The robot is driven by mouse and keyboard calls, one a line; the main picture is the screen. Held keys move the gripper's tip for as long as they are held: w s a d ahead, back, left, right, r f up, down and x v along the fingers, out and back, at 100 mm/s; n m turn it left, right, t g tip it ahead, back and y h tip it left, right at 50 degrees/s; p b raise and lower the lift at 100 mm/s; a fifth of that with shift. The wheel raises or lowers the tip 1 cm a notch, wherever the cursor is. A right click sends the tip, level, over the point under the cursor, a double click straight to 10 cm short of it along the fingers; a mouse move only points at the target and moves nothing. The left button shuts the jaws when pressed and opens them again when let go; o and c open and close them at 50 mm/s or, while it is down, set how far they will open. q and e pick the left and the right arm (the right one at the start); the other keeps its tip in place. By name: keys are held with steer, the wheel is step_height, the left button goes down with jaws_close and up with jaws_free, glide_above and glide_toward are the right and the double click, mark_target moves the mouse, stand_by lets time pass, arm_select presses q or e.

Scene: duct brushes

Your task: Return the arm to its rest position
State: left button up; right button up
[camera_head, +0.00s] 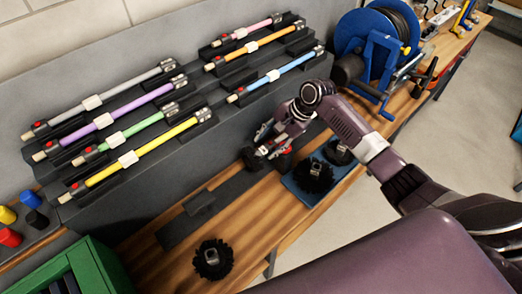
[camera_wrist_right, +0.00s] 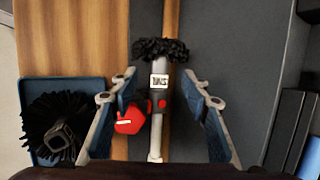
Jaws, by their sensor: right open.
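My right gripper (camera_head: 272,140) is low over the back of the bench, in front of the dark rack. In the right wrist view my right gripper (camera_wrist_right: 160,78) is open, with one finger on each side of a grey rod with a black brush head (camera_wrist_right: 165,48). The rod has a label and a red button, and both fingers look apart from it. A red part (camera_wrist_right: 130,121) sits beside the rod, close to the left finger. In the head view the arm partly hides this tool. My left gripper is not in view.
Coloured rods (camera_head: 130,157) lie in the stepped dark rack (camera_head: 200,165). A blue tray (camera_head: 308,192) with black round brushes (camera_head: 315,175) is right of the gripper. A loose brush (camera_head: 213,259) lies on the wooden bench (camera_head: 160,270). A blue reel (camera_head: 358,30) stands behind the arm.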

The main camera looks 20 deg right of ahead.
steer(key=v, duration=0.6)
steer(key=s+a+f+n+h, duration=0.1)
steer(key=s+a+f+n, duration=0.35)
steer(key=s, duration=0.25)
steer(key=s+a+f+n, duration=0.4)
steer(key=s+f, duration=0.1)
steer(key=s, duration=0.1)
steer(key=s+d+r+n+h, duration=0.1)
steer(key=s+n+h, duration=0.15)
steer(key=s, duration=0.55)
steer(key=s+d+r+n+h, duration=0.15)
steer(key=s+n, duration=0.25)
steer(key=s, duration=0.4)
step_height(320, 180, down, 32)
steer(key=s+b, duration=0.2)
steer(key=b, duration=0.4)
steer(key=s+d+f+g+b, duration=0.2)
steer(key=s+d+f+b, duration=0.1)
steer(key=s+f, duration=1.4)
step_height(320, 180, down, 4)
steer(key=shift+f+n+b, duration=0.1)
steer(key=shift+n+b, duration=0.2)
steer(key=shift+b, duration=0.5)
steer(key=shift+s, duration=0.1)
